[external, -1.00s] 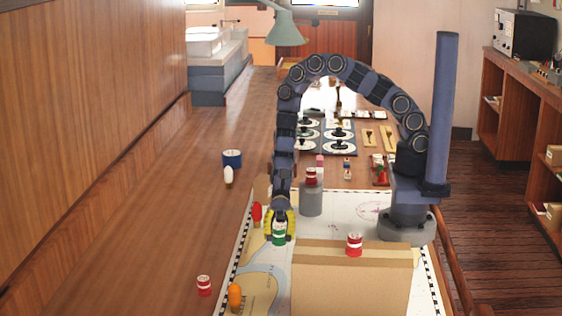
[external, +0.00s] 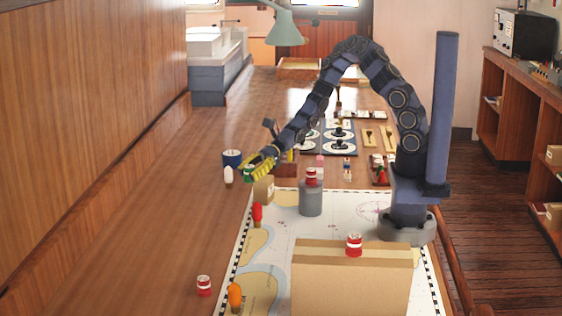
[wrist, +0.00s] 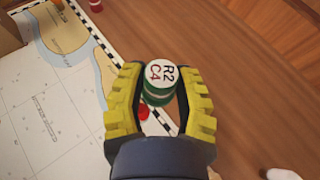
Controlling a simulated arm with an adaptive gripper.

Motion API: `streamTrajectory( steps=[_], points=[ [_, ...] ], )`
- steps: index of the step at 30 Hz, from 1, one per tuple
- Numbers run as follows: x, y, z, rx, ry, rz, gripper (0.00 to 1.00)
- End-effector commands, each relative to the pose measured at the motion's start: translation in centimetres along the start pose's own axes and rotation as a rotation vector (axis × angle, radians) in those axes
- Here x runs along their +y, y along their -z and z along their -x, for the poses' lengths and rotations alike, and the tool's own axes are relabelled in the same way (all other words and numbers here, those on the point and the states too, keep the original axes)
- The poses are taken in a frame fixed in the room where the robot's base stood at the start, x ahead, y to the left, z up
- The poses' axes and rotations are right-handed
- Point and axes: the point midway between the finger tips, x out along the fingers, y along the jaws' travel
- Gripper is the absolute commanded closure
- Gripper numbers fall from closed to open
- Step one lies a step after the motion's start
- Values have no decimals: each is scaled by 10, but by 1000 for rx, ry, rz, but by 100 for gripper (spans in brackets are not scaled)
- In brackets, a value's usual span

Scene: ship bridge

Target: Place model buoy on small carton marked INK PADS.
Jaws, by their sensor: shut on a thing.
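My gripper (external: 254,168) is shut on a green model buoy (external: 249,175), above the far left corner of the chart. In the wrist view the green buoy (wrist: 160,85) sits between the yellow finger pads, its white top reading "R2 C4". A small tan carton (external: 264,190) stands below and right of the gripper, at the chart's far left edge. No marking can be read on it, and the arm is close above it. The carton is not identifiable in the wrist view.
A blue cup (external: 232,158) and a white peg-like piece (external: 228,176) stand near the gripper. A red piece (external: 257,212) stands nearer. A grey cylinder (external: 311,202) bears a red can (external: 311,177). A large carton (external: 350,285) bears another. Table at left is mostly clear.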

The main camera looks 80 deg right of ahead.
Motion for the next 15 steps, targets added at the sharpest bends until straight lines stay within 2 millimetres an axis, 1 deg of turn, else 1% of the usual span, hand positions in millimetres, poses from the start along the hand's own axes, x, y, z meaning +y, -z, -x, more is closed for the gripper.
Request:
streamTrajectory(
  steps=[1, 3, 7, 9, 12, 15],
  points=[
    [-20, 4, 21, -3, 78, -34, 89],
    [-41, 11, 47, -2, 168, -75, 89],
    [-69, 20, 88, -5, 299, -134, 89],
    [-78, 23, 104, -8, 348, -157, 89],
    [-85, 27, 118, -8, 391, -178, 89],
    [-88, 35, 122, -8, 409, -189, 89]
  ],
)
